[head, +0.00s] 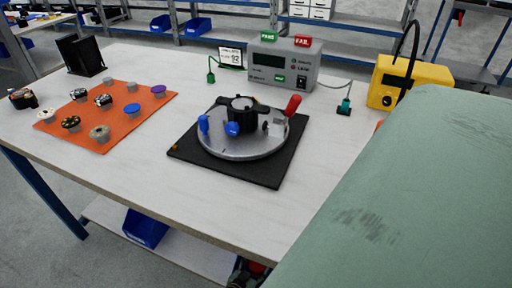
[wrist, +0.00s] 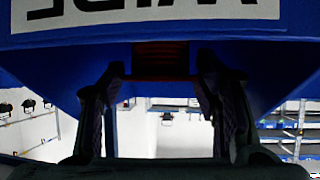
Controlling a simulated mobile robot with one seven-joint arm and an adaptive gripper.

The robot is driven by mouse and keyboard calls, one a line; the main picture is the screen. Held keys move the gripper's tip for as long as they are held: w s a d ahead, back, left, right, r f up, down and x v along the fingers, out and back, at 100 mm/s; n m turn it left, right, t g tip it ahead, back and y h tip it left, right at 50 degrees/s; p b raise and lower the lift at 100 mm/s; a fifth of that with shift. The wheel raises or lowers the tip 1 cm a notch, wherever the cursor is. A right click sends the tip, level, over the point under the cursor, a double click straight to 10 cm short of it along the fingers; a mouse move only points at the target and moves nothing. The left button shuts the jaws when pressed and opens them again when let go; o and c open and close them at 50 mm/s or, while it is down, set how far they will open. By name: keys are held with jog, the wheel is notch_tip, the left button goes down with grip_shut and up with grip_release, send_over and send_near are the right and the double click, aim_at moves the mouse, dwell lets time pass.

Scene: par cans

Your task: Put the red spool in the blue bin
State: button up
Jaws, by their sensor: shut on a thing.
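My gripper (wrist: 160,88) shows in the wrist view with two dark fingers set apart. It is shut on a dark red ridged thing, the red spool (wrist: 160,60), seen in shadow between the fingertips. A large blue surface, which looks like the blue bin (wrist: 60,58), fills the top of the wrist view, close behind the fingertips. It bears a white label with cut-off dark letters. I cannot tell whether the spool is inside the bin or in front of it. My gripper and the red spool are not seen in the head view.
In the head view, a pale table (head: 130,170) holds an orange mat (head: 100,125) with several small parts, a round fixture (head: 245,135) on a black plate, a grey meter (head: 284,65) and a yellow box (head: 405,80). A blue bin (head: 145,228) sits on the lower shelf.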

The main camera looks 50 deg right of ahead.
jog(key=shift+f, duration=1.45)
jog(key=shift+f+b, duration=0.2)
jog(key=shift+b, duration=0.15)
jog(key=o, duration=1)
jog(key=shift+r, duration=0.1)
jog(key=shift+r+p, duration=0.2)
jog(key=shift+p, duration=0.1)
jog(key=p+v, duration=0.1)
jog(key=v, duration=1.1)
jog(key=shift+s+f, duration=0.1)
jog(key=shift+f, duration=0.05)
